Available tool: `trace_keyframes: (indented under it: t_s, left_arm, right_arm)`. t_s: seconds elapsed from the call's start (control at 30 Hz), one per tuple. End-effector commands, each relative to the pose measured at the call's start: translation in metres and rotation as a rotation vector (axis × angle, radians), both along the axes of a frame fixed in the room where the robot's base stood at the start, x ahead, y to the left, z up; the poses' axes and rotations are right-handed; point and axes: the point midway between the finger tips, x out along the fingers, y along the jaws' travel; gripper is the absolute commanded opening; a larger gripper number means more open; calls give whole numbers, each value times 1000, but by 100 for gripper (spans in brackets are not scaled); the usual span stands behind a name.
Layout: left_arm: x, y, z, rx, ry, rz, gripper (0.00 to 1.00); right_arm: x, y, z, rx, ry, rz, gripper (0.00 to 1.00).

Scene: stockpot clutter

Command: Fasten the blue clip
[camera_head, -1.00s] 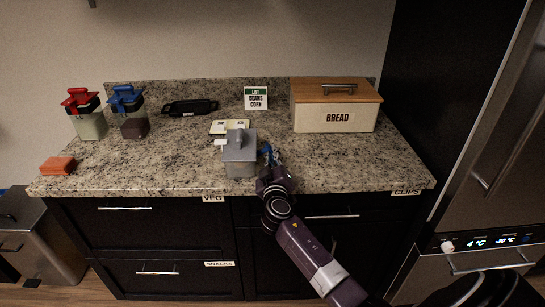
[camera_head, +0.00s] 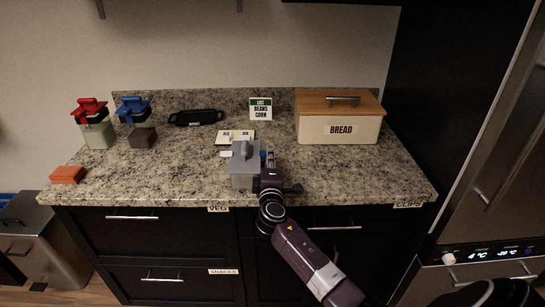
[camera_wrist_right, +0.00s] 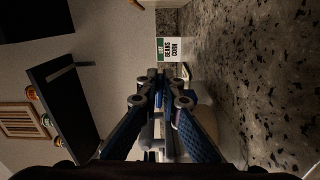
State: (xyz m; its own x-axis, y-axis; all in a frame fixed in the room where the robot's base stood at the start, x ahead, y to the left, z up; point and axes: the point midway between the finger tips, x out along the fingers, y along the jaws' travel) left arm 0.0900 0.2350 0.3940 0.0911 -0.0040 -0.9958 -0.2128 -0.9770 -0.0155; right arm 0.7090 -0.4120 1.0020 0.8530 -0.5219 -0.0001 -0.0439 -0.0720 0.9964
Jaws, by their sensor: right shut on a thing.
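My right gripper (camera_head: 268,168) is at the right side of a grey box with a raised handle (camera_head: 244,172), near the counter's front edge. A small bit of blue, likely the blue clip (camera_head: 263,155), shows between the box and the gripper. In the right wrist view, the right gripper (camera_wrist_right: 160,82) has its fingertips close together around a narrow blue piece (camera_wrist_right: 160,96). The fingers hide most of it, so I cannot tell whether it is fastened. My left gripper is not in view.
A bread box (camera_head: 338,128) stands back right, beside a list sign (camera_head: 260,109). Cards (camera_head: 235,136) lie behind the grey box. Red-topped (camera_head: 97,132) and blue-topped (camera_head: 133,110) containers stand left, with an orange block (camera_head: 68,175) in front. The counter's front right is clear.

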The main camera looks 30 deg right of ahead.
Motion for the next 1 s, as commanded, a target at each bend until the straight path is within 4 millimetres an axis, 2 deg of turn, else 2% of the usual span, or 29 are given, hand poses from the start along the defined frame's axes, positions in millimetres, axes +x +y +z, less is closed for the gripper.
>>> trace_keyframes:
  t_s: [0.3, 0.77, 0.8, 0.9, 0.93, 1.0]
  left_arm:
    - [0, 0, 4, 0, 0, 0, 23]
    - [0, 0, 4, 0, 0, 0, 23]
    - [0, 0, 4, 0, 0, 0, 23]
    - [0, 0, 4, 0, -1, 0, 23]
    - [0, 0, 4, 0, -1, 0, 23]
    - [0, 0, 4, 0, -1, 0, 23]
  right_arm:
    - [2, 4, 2, -78, 47, 1, 0]
    - [2, 4, 2, -87, 54, 1, 0]
    - [2, 4, 2, -86, 53, 1, 8]
    - [2, 4, 2, -86, 53, 1, 19]
    - [2, 4, 2, -86, 53, 1, 23]
    - [2, 4, 2, -85, 52, 1, 23]
